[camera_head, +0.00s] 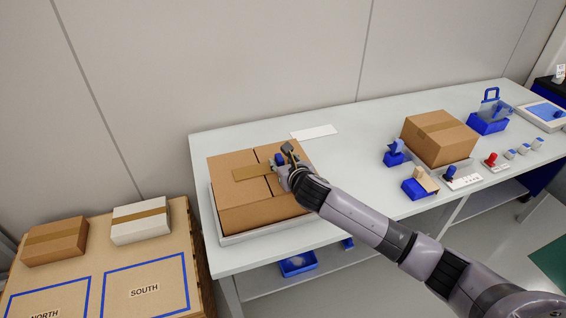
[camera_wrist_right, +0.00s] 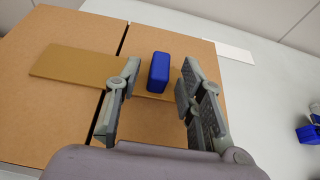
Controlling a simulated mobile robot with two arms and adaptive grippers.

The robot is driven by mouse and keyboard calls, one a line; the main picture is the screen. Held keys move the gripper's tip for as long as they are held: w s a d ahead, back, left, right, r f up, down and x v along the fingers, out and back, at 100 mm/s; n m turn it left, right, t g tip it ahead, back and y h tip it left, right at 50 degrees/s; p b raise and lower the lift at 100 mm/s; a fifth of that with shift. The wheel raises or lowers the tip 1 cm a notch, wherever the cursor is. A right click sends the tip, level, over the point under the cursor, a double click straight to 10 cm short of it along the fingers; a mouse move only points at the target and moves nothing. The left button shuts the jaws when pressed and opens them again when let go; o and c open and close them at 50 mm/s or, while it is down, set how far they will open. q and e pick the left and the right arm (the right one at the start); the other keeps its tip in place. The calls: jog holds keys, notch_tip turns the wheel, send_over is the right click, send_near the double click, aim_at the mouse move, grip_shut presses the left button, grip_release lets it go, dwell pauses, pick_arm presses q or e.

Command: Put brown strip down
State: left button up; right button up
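The brown strip (camera_head: 250,173) lies flat across the centre seam of a large cardboard box (camera_head: 262,213) on the table. It also shows in the right wrist view (camera_wrist_right: 80,66), where its right end passes between my fingers. A small blue block (camera_wrist_right: 158,72) is at that right end; it seems to rest on the strip. My right gripper (camera_head: 286,158) is over the box top. In its wrist view the fingers (camera_wrist_right: 158,85) are apart, one on each side of the blue block, with gaps visible. My left gripper is not in view.
The box sits on a pale tray (camera_head: 265,231). A white strip (camera_head: 314,132) lies behind it. A smaller carton (camera_head: 438,137), blue holders (camera_head: 420,188) and a red-topped item (camera_head: 491,160) stand to the right. A pallet (camera_head: 185,225) with two boxes is at left.

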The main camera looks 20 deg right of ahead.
jog(key=shift+r, duration=0.2)
jog(key=v, duration=1.2)
jog(key=shift+b, duration=0.3)
jog(key=shift+f, duration=0.1)
dwell(1.4)
